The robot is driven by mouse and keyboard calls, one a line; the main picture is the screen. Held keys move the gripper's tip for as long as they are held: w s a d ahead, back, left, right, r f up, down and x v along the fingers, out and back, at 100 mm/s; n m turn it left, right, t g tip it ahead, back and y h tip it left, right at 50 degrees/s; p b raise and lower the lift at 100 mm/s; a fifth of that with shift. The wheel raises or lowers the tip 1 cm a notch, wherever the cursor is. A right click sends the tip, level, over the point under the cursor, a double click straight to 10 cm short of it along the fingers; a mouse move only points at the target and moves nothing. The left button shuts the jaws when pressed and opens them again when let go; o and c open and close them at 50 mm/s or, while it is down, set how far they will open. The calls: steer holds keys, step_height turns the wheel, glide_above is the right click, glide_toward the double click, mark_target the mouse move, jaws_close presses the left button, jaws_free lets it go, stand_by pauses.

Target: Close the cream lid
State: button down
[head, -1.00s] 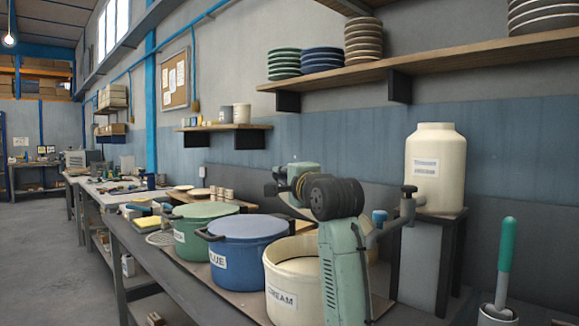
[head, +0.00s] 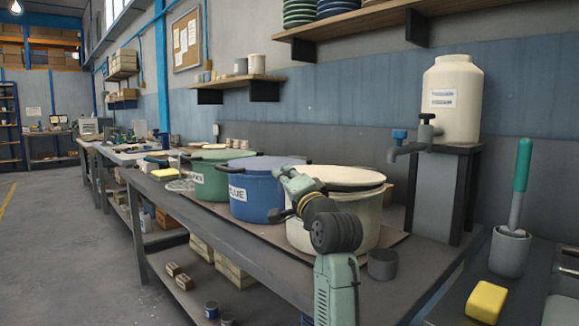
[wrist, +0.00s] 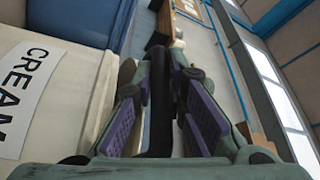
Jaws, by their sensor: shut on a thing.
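The cream pot (head: 355,225) stands on the bench, with its cream lid (head: 345,175) over its top. A dark line shows under the lid's edge, and I cannot tell whether the lid is fully seated. My gripper (head: 281,173) is at the left side of the lid, by the pot's rim. In the wrist view my gripper (wrist: 160,95) has its purple-padded fingers on either side of a dark bar-like handle (wrist: 161,110) and is shut on it. The pot's wall with its CREAM label (wrist: 25,95) is left of the fingers. The handle's attachment is hidden.
The blue pot (head: 255,190) stands just left of the cream pot, with the green pot (head: 208,178) beyond. A grey cup (head: 382,264) stands at the right. A cream tank with a tap (head: 452,100) stands behind on a stand. A yellow sponge (head: 486,302) lies front right.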

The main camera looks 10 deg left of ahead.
steer(key=shift+s+a+f+b, duration=0.1)
steer(key=shift+f+b, duration=0.1)
steer(key=shift+f, duration=0.6)
steer(key=shift+a+f+b, duration=0.1)
steer(key=shift+f+b, duration=0.05)
steer(key=shift+f, duration=0.6)
steer(key=shift+f, duration=0.1)
steer(key=c, duration=1.9)
jaws_free()
steer(key=shift+d, duration=0.1)
steer(key=v, duration=1.2)
